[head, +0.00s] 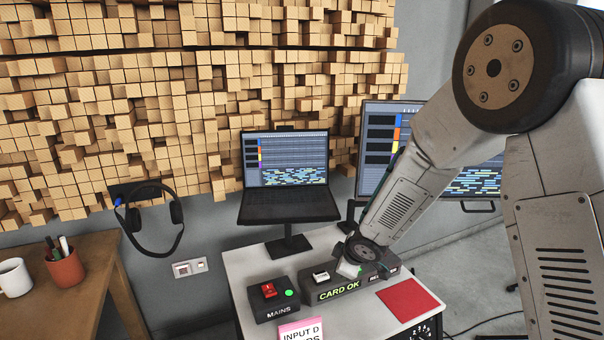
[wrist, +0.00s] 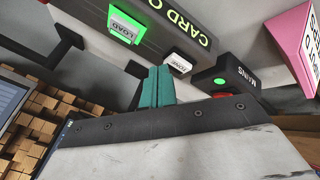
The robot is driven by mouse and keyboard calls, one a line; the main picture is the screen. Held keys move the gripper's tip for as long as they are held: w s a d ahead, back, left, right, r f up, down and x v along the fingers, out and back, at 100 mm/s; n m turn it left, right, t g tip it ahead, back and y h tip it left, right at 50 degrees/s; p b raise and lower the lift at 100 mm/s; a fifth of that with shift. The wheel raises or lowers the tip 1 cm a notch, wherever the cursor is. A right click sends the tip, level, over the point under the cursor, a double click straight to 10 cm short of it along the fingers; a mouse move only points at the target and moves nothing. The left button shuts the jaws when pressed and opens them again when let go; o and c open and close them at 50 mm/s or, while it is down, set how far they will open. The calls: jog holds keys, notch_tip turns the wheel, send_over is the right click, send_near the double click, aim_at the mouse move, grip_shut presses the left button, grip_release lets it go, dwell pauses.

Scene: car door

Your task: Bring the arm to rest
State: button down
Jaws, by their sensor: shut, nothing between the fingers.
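My arm reaches in from the right in the head view, with its end low over the dark box (head: 345,289) marked CARD OK. My gripper (wrist: 161,84) shows in the wrist view as two teal fingers side by side, shut and empty. In that view the CARD OK box (wrist: 165,18) lies beyond the fingertips, with a green-lit LOAD button (wrist: 126,27) and a white button (wrist: 177,64). I cannot tell whether the fingertips touch the box. In the head view the fingers are not clearly seen.
A MAINS box (head: 272,300) with a red switch and green light stands beside it. A pink sign (head: 300,331) and red pad (head: 408,299) are on the white cabinet top. A laptop (head: 288,178) on a stand and a monitor (head: 378,140) are behind. Headphones (head: 150,215) hang left.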

jog(key=s+d+r+m+g+h, duration=0.45)
jog(key=s+d+r+m, duration=0.35)
jog(key=s+d, duration=0.5)
jog(key=s+r+m, duration=0.2)
jog(key=s+r, duration=0.3)
jog(key=s, duration=0.3)
jog(key=s+d+r+m+y, duration=0.1)
jog(key=s+r+m, duration=0.1)
jog(key=s+r, duration=0.3)
jog(key=s+d+r+m+g+y, duration=0.1)
jog(key=s+r, duration=0.4)
jog(key=s, duration=0.8)
jog(key=shift+r+m, duration=0.15)
jog(key=shift+m, duration=0.25)
jog(key=shift+s, duration=0.1)
